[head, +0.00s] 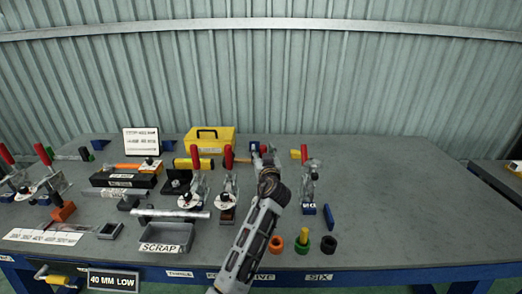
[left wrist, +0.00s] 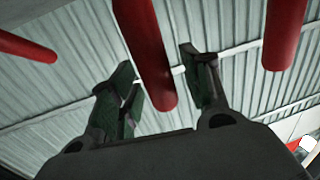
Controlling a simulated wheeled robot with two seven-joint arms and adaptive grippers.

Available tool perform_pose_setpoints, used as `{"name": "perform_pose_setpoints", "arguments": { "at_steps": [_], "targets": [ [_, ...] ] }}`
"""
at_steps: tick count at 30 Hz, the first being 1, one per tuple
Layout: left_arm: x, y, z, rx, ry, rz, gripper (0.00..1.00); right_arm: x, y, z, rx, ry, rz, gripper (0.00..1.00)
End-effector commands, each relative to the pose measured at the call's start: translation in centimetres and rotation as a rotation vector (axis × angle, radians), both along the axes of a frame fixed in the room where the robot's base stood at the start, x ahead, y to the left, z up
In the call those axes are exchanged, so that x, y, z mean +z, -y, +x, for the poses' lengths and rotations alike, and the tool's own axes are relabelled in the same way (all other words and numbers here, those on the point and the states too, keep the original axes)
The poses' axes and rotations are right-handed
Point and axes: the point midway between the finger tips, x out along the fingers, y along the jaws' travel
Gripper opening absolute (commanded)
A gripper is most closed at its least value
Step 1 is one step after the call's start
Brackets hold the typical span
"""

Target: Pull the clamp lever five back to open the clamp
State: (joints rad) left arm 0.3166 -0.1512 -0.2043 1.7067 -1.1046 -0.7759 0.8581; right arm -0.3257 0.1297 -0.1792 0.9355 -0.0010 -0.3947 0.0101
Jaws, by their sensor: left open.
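My left arm reaches up from the bottom centre of the head view, and my left gripper (head: 265,157) is over the spot behind the FIVE label (head: 265,276). It hides most of the clamp there. In the left wrist view my left gripper (left wrist: 162,85) is open, with its two dark green fingers apart. A red lever (left wrist: 150,55) passes between the fingers, its rounded end near the palm. Whether a finger touches it I cannot tell. My right gripper is not in view.
Red-handled clamps stand to the left (head: 228,157) and right (head: 304,152) of my gripper. Neighbouring red levers show on the left (left wrist: 25,45) and right (left wrist: 284,35) of the wrist view. A scrap tray (head: 190,235) lies front left. The table's right side (head: 400,200) is clear.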

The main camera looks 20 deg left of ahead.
Motion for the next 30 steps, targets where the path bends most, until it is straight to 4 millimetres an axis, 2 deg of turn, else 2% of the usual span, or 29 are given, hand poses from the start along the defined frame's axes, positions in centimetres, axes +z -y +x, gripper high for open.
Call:
{"name": "perform_pose_setpoints", "arguments": {
  "at_steps": [12, 23, 30],
  "targets": [
    [-0.02, 0.1, -0.04, 0.001, 0.0, 0.0, 0.46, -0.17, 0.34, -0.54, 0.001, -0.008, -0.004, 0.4],
    [0.0, 0.08, -0.04, 0.001, 0.0, 0.0, 0.0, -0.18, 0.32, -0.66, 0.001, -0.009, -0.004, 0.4],
    [0.01, 0.07, -0.04, 0.001, 0.0, 0.0, 0.0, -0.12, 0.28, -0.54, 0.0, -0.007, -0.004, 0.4]
  ]
}}
